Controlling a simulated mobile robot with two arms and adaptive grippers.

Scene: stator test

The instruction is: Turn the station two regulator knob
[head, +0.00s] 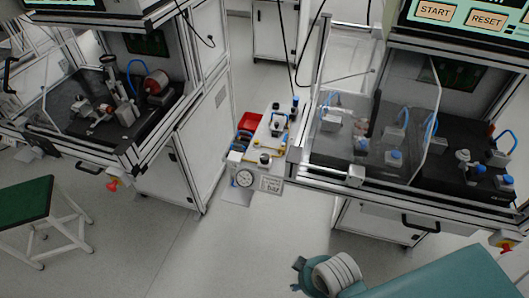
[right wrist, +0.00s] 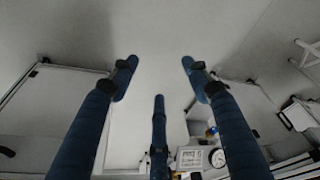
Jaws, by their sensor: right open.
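The air panel (head: 270,134) stands between the two stations at the left end of the right one. It has a round white gauge (head: 245,179) and a "bar" plate (head: 271,185) at its front. A small dark round knob (head: 265,159) sits above them; I cannot tell for sure that it is the regulator knob. The right wrist view shows the gauge (right wrist: 219,158) and plate (right wrist: 190,158) low in the picture, beyond the fingers. My right gripper (right wrist: 159,76) has its three blue fingers spread and empty, apart from the panel. My left gripper is out of view.
The right station (head: 330,175) has clear guards and a black bench with blue-tubed parts. The left station (head: 100,150) holds a red motor-like part. A green-topped stool (head: 25,198) stands at the left. Grey floor (head: 190,255) is open in front of the panel.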

